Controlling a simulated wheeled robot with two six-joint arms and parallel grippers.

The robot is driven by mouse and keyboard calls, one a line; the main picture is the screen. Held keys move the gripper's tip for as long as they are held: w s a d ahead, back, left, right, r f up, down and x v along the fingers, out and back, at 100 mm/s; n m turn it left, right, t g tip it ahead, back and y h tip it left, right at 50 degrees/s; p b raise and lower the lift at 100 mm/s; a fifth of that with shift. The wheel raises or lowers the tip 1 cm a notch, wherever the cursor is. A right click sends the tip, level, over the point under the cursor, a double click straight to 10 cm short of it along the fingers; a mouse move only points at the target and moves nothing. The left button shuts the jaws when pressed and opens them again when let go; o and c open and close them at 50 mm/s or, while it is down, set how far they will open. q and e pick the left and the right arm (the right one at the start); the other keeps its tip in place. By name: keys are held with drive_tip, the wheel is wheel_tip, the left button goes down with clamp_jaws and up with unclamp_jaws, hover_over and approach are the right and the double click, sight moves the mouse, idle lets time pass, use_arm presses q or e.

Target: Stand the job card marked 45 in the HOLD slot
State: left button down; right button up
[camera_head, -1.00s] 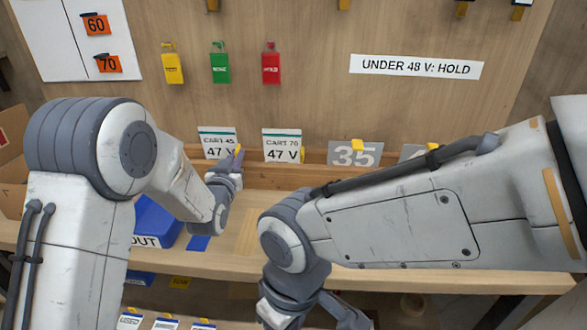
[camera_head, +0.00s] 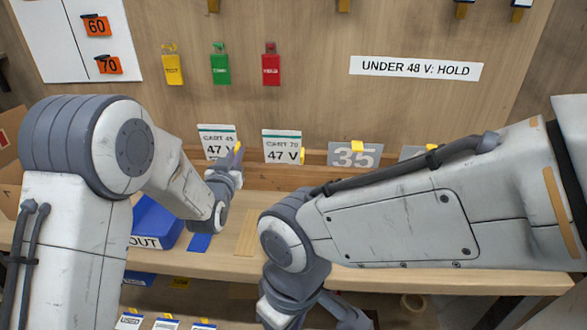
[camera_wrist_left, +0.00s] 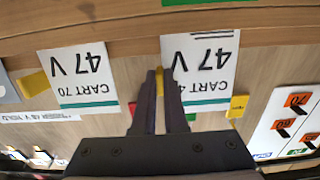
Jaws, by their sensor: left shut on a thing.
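The job card marked 45 (camera_head: 217,143) is white with a teal strip and reads CART 45, 47 V. It stands upright at the back board; in the left wrist view it appears upside down (camera_wrist_left: 206,70). My left gripper (camera_head: 237,156) is at its right edge, and its fingers (camera_wrist_left: 157,75) are shut on the card's yellow tab. A sign (camera_head: 415,67) reads UNDER 48 V: HOLD. I cannot make out a HOLD slot; my right arm covers part of the bench below the sign. The right gripper is out of view.
The CART 70 card (camera_head: 282,147) stands close to the right of the held card. A grey 35 plate (camera_head: 354,155) stands farther right. A blue OUT tray (camera_head: 153,223) is on the bench at left. Yellow, green and red tags hang above.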

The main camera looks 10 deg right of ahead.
use_arm(q)
drive_tip(key=shift+r+p, duration=0.55)
drive_tip(key=shift+r, duration=0.7)
drive_tip(key=shift+s+a+r, duration=0.25)
drive_tip(key=shift+s+r, duration=0.4)
drive_tip(key=shift+s, duration=0.05)
drive_tip(key=shift+s+a+r, duration=0.2)
drive_tip(key=shift+s+r, duration=0.4)
drive_tip(key=shift+s, duration=0.1)
drive_tip(key=shift+p, duration=0.3)
